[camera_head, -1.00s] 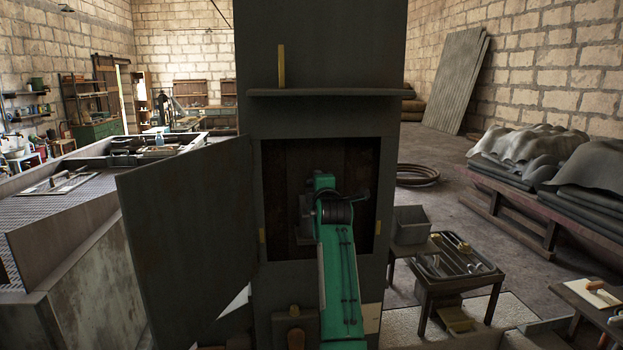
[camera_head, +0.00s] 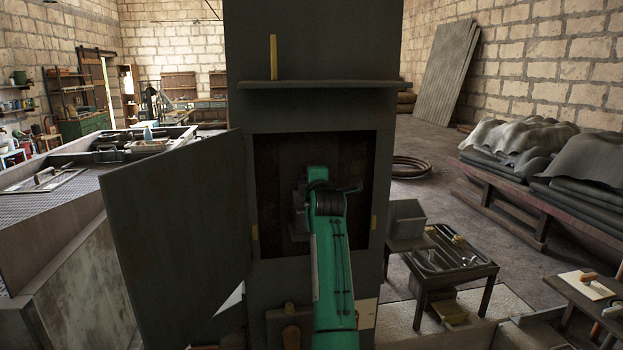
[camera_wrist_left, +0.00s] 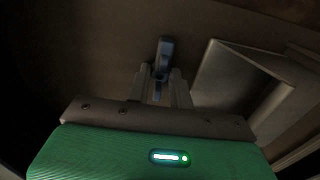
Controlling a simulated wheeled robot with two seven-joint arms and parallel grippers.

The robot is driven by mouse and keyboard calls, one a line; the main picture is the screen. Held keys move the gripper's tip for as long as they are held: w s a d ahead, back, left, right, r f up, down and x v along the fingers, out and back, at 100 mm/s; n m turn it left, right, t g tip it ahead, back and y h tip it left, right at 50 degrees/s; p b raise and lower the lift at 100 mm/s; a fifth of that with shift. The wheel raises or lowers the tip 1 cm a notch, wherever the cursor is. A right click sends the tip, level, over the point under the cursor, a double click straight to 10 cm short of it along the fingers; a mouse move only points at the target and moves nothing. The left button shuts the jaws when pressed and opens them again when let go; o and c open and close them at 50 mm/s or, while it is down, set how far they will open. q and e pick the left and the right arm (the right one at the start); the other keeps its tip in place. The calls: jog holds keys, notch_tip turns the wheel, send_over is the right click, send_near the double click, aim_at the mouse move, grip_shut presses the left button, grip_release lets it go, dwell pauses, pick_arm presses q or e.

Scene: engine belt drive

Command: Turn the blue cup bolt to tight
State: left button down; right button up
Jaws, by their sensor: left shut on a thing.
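The blue cup bolt (camera_wrist_left: 166,48) shows in the left wrist view as a small blue-grey piece standing out from a dark surface. My left gripper (camera_wrist_left: 160,76) is shut on its near end, with a finger on each side. In the head view my green left arm reaches into the square opening of a grey cabinet (camera_head: 310,110). There the arm's wrist hides the fingertips and the bolt. How far the bolt is turned I cannot tell. My right gripper is in neither view.
An open cabinet door (camera_head: 175,220) stands out to the left of the opening. A shelf ledge (camera_head: 320,85) juts out above it. A pale box-like frame (camera_wrist_left: 225,75) is close to the right of the gripper in the wrist view. A small table (camera_head: 455,270) stands at the right.

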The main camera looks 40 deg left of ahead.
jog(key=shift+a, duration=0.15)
pick_arm(q)
jog(key=m+p, duration=0.2)
jog(key=m, duration=1.5)
jog(key=shift+m, duration=0.4)
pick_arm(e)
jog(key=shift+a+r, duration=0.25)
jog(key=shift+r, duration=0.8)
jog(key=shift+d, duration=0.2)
pick_arm(q)
jog(key=c, duration=1.3)
grip_release()
jog(key=shift+o, duration=0.2)
